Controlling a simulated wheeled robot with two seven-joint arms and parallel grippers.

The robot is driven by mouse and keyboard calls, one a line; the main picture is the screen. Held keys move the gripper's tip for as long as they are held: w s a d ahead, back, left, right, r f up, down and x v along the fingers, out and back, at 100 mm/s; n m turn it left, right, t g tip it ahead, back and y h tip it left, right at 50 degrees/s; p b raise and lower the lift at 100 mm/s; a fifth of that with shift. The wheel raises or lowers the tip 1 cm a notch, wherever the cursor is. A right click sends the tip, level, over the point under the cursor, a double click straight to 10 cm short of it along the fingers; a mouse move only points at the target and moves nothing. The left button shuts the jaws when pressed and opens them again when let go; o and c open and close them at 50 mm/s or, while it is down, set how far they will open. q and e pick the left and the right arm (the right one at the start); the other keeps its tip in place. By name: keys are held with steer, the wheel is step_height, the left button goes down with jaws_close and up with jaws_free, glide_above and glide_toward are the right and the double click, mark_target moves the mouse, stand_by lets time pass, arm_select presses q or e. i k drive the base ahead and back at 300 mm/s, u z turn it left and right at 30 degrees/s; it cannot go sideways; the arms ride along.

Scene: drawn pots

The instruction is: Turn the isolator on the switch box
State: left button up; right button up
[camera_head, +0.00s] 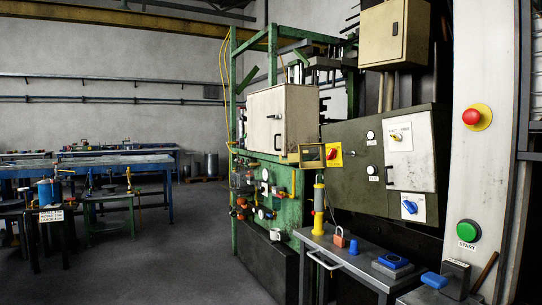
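A dark green switch box (340,192) stands at the right of centre. On its upper left is a red rotary knob on a yellow plate (333,154), which looks like an isolator. A blue rotary knob on a white plate (409,207) sits at its lower right, turned at a slant. Another small knob on a white plate (397,136) is at its upper right. The plate lettering is too small to read surely. Neither of my grippers is in view, and nothing touches the knobs.
A grey bench (345,260) in front of the box holds a padlock (340,238), a blue cup-like piece (354,247) and a blue-topped block (393,262). A pillar at right carries a red button (471,116) and green start button (468,231). Open floor lies left.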

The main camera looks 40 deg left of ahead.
mark_target(331, 155)
steer(key=u, duration=1.1)
steer(key=i, duration=1.3)
steer(key=u, duration=0.65)
